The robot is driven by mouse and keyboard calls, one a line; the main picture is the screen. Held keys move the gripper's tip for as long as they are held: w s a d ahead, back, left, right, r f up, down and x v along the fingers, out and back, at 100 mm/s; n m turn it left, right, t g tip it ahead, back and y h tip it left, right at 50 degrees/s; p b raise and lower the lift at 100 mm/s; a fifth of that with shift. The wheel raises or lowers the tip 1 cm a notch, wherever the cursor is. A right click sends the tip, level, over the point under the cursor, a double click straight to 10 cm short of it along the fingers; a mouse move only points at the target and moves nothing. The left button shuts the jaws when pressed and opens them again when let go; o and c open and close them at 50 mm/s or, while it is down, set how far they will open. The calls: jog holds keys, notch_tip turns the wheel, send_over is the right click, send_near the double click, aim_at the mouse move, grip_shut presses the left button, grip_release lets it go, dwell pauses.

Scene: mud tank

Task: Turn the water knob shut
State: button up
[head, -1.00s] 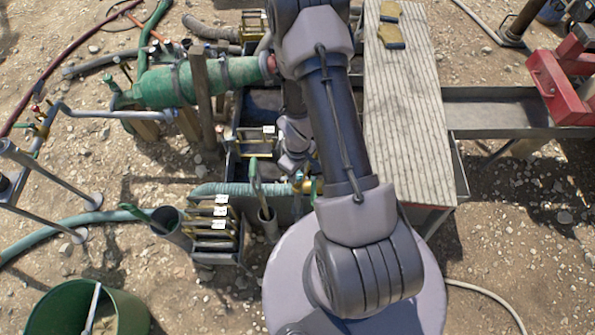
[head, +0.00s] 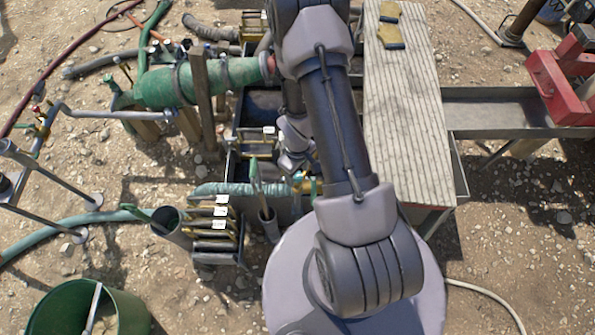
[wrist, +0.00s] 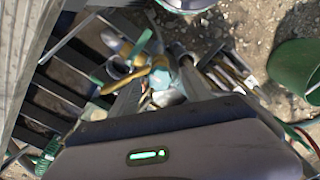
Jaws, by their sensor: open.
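A brass fitting (head: 304,184), which looks like the water valve, sits at the right end of the pale teal hose (head: 235,189), on the near side of the tank. My arm partly covers it, and the knob's exact shape and turn cannot be told. In the wrist view, a brass piece (wrist: 149,72) and a pale blue rounded part show just beyond and between the fingers. My gripper (wrist: 158,85) is open, with its fingers reaching toward them. Contact cannot be told. In the head view my fingertips are hidden.
A grey tube with a green-handled tool (head: 256,178) stands close left of the fitting. A rack of labelled brass-handled tools (head: 216,240) stands further left. A wooden board (head: 408,110) lies to the right. A green bucket (head: 70,312) stands front left.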

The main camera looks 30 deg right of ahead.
aim_at(298, 175)
notch_tip(298, 175, up, 17)
jog(key=p, duration=1.6)
